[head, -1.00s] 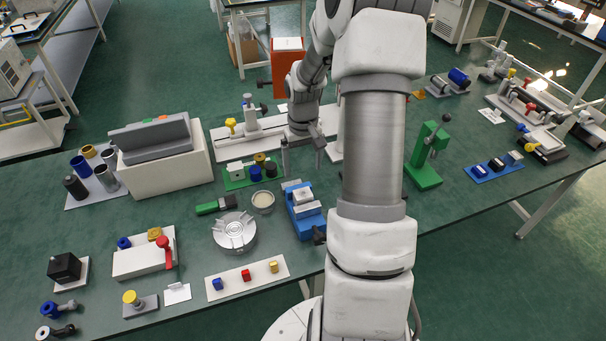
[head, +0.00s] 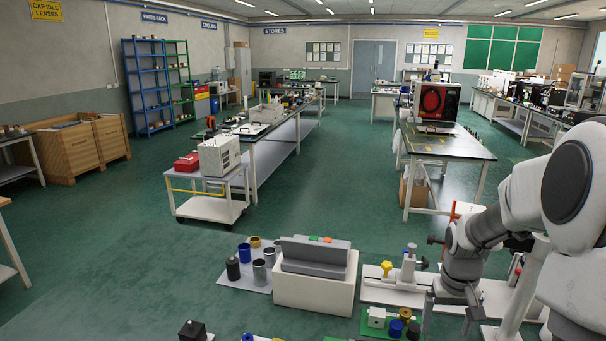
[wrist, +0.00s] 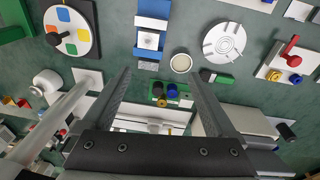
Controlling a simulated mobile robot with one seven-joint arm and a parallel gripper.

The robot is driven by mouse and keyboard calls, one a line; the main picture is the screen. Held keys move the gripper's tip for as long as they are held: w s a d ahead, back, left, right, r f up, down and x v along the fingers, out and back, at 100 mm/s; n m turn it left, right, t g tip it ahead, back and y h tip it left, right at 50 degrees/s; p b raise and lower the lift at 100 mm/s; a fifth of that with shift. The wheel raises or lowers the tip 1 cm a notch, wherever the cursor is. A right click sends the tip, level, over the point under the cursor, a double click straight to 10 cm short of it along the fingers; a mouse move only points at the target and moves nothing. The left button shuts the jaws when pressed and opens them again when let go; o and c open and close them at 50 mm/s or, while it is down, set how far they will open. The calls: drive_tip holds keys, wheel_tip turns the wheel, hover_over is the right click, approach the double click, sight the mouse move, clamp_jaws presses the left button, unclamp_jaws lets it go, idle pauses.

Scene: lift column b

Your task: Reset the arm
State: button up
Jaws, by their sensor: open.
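My gripper (head: 452,308) hangs at the lower right of the head view, fingers pointing down, open and empty. In the wrist view its two fingers (wrist: 159,74) stand wide apart with nothing between them touching. My arm bends down from the right edge of the head view. Its base is out of view.
A white box (head: 315,293) carrying a grey block stands left of my gripper.

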drive_tip(key=s+a+r+n+t, duration=0.1)
drive_tip(key=s+a+r+t, duration=0.15)
drive_tip(key=a+r, duration=0.35)
drive_tip(key=s+a+r+t, duration=0.1)
drive_tip(key=s+a+r, duration=0.35)
drive_tip(key=r, duration=0.25)
drive_tip(key=s+a+r, duration=0.2)
drive_tip(key=s+a, duration=0.1)
drive_tip(key=s, duration=0.2)
drive_tip(key=s+a+r+n+t, duration=0.1)
drive_tip(key=s+a+r, duration=0.1)
drive_tip(key=s, duration=0.4)
drive_tip(key=shift+s+a+y, duration=0.15)
drive_tip(key=shift+a+y, duration=0.25)
drive_tip(key=shift+a, duration=0.25)
drive_tip(key=shift+d, duration=0.1)
